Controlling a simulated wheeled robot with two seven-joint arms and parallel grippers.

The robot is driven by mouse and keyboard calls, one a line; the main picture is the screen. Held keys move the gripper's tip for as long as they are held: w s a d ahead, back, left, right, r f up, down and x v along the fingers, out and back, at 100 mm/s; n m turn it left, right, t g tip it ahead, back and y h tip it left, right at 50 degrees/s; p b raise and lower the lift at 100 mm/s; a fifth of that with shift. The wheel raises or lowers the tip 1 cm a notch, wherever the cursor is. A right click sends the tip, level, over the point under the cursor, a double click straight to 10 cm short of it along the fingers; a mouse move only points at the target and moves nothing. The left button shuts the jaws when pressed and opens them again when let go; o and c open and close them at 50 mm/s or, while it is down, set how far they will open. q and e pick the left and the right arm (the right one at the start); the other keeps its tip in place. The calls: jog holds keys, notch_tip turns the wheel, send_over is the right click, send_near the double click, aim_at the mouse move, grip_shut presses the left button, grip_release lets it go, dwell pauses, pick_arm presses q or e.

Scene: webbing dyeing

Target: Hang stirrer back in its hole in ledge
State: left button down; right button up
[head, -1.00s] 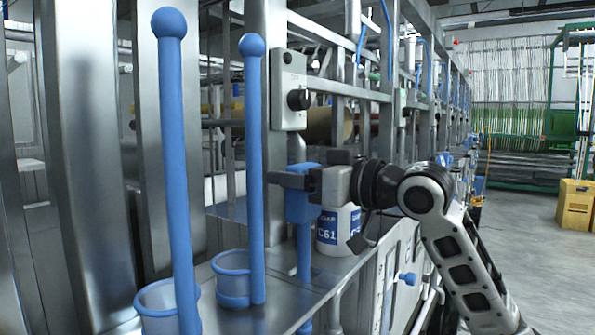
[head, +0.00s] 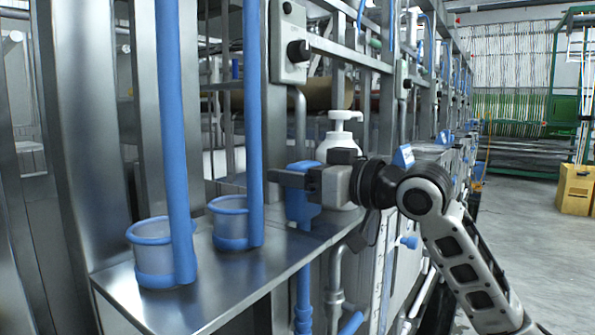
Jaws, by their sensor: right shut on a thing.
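My right gripper (head: 290,180) is shut on the upper part of the blue stirrer (head: 302,213) and holds it upright. The stirrer's wide head is low over the metal ledge (head: 225,285). A blue shaft (head: 303,292) in line with it shows below the ledge's front edge, so the stirrer appears to pass through the ledge. The hole itself is hidden, and I cannot tell whether the head touches the ledge. My left gripper is out of view.
Two blue-handled dippers stand on the ledge at left, a nearer one (head: 178,210) and a farther one (head: 252,130). A white pump bottle (head: 340,140) stands behind my right gripper. A grey control box (head: 288,45) is above. Open floor lies at right.

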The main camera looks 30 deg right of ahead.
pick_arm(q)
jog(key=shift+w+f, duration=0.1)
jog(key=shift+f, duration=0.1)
pick_arm(e)
jog(key=shift+f, duration=0.1)
jog(key=o, duration=1.4)
jog(key=shift+c, duration=0.2)
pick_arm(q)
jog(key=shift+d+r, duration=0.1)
pick_arm(e)
jog(key=shift+o, duration=0.3)
jog(key=shift+f, duration=0.1)
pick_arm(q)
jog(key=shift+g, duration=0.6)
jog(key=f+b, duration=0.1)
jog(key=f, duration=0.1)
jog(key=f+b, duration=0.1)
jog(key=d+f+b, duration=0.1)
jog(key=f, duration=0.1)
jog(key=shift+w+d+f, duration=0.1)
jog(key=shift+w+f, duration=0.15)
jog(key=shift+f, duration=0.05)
pick_arm(e)
jog(key=v, duration=1.6)
